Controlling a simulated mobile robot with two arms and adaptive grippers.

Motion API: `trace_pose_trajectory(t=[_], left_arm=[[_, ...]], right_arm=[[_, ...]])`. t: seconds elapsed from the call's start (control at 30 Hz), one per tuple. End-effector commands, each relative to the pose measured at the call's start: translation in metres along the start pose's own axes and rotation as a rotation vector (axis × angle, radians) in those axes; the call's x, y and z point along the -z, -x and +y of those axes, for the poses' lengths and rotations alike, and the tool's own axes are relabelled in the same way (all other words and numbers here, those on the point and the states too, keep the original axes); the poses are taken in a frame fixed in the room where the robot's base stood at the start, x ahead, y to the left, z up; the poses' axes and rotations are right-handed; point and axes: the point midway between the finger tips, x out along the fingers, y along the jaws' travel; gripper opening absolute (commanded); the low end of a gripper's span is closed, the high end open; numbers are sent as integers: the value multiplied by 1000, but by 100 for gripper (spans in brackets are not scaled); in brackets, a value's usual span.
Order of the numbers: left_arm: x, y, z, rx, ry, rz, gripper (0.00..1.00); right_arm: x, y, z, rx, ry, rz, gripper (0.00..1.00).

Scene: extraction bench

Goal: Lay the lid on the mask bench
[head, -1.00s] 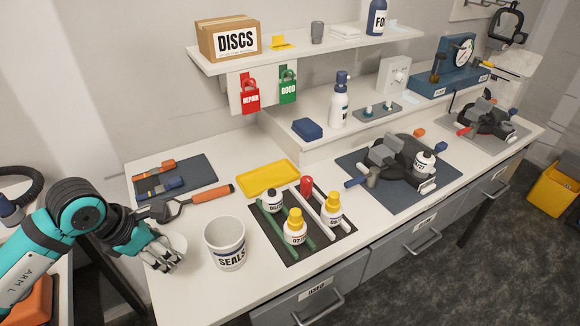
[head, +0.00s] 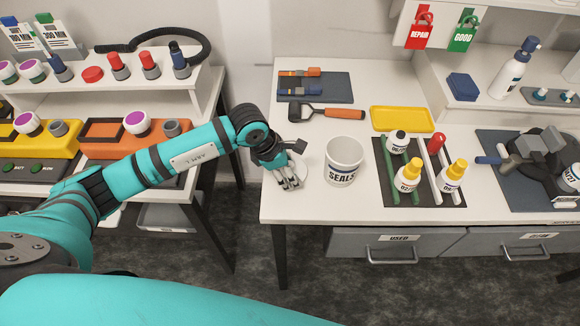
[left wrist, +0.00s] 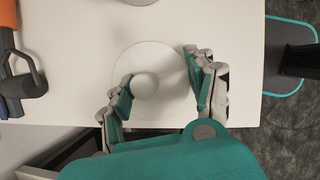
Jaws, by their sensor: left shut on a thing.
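The lid is a white disc with a round knob. It shows in the left wrist view (left wrist: 170,62), and in the head view a small part of it (head: 300,170) shows beside my left gripper (head: 288,180). My left gripper is shut on the lid, with its fingers on either side of the knob in the left wrist view (left wrist: 165,75). The lid is at the left end of the white mask bench (head: 305,208); I cannot tell whether it touches the top. The white SEALS tub (head: 343,165) stands open just right of my gripper. My right gripper is not in view.
An orange-handled tool (head: 335,113) lies behind the tub, near a grey mat (head: 340,88) with tools. A yellow tray (head: 402,119) and a dark mat (head: 400,205) with several bottles are to the right. A gap separates the bench from the left table (head: 170,185).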

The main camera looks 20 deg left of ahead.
Motion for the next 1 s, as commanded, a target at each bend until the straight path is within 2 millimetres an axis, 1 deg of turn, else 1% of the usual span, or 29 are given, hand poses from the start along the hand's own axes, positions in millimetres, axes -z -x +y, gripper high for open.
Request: trace_pose_trajectory(t=[0.1, 0.27, 0.3, 0.47, 0.5, 0.73, 0.83, 0.87, 0.97, 1.0], left_arm=[[-1, 0, 0, -1, -1, -2, 35], [1, -3, 0, -1, -1, -1, 35], [0, -2, 0, -1, -1, -1, 59], [0, -2, 0, -1, -1, -1, 80], [0, -2, 0, -1, 0, -1, 82], [0, -1, 0, -1, 0, -1, 82], [-1, 3, 1, -1, 0, -1, 82], [0, 4, 1, -3, -1, -1, 82], [0, 18, 2, -5, -2, -3, 82], [1, 26, 2, -6, -3, -2, 82]], right_arm=[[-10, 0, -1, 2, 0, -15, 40], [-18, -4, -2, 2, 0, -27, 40], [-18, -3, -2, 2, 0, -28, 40], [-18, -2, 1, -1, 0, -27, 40], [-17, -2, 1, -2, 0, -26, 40], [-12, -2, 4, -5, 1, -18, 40], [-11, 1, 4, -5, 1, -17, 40], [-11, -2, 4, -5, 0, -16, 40], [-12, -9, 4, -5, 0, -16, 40], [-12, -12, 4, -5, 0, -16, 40]])
